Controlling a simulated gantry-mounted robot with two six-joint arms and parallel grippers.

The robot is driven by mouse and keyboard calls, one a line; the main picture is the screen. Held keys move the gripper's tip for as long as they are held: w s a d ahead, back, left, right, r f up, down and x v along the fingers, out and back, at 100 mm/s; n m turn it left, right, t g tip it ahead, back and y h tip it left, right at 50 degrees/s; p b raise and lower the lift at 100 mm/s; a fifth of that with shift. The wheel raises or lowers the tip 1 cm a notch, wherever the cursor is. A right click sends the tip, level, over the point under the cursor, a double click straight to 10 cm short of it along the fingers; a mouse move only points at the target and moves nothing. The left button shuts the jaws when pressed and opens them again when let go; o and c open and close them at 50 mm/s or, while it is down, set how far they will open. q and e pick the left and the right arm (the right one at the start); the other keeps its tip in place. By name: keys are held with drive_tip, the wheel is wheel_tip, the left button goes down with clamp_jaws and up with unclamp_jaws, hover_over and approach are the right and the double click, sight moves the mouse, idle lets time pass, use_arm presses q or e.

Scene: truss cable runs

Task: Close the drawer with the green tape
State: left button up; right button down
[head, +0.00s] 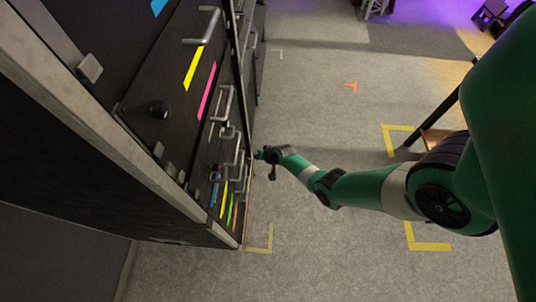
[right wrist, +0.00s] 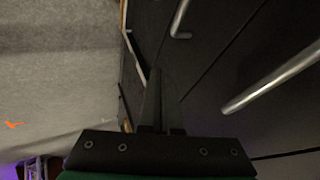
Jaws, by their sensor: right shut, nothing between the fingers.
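A dark cabinet (head: 150,70) with drawers stands at the left in the head view. A short green tape strip (head: 230,209) is low on its front, between a yellow strip (head: 222,199) and an orange strip (head: 235,212). I cannot tell how far the green-taped drawer stands out. My right gripper (head: 260,154) is close to the cabinet front, beside the metal handles, shut and empty. In the right wrist view its closed fingers (right wrist: 157,98) point along dark drawer fronts with metal handles (right wrist: 270,82); no green tape shows there. My left gripper is out of view.
Larger yellow (head: 194,68) and pink (head: 207,91) tape strips mark the cabinet higher up. A black knob (head: 158,109) sticks out near them. The grey carpet (head: 320,240) to the right is mostly clear, with yellow corner marks (head: 430,246). A table leg (head: 432,120) stands at the right.

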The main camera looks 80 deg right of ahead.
drive_tip(key=p+v, duration=0.7)
drive_tip(key=v, duration=0.3)
drive_tip(key=shift+s+p, duration=0.4)
drive_tip(key=shift+s, duration=0.15)
drive_tip(key=shift+d, duration=0.1)
